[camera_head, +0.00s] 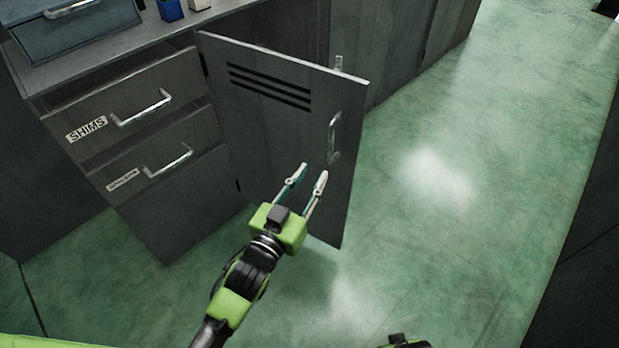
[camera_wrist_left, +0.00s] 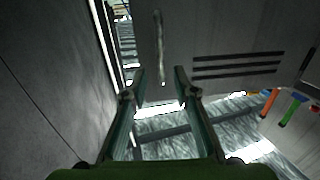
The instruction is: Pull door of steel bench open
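The grey steel bench door (camera_head: 270,115) stands swung out from the bench, with three dark slots and a metal handle (camera_head: 334,138) near its free edge. My left gripper (camera_head: 314,169) is open, its fingertips apart and empty, just below and left of the handle in the head view. In the left wrist view, the door (camera_wrist_left: 220,30) fills the upper part with its slots and handle (camera_wrist_left: 159,45). My right gripper cannot be made out.
Drawers (camera_head: 150,105) with metal handles, one labelled SHIMS, stand left of the door. A grey toolbox (camera_head: 70,30) and a blue container (camera_head: 171,10) are on the bench top. The green floor (camera_head: 450,180) right of the door is clear. Orange (camera_wrist_left: 270,102) and green (camera_wrist_left: 292,110) items show in the left wrist view.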

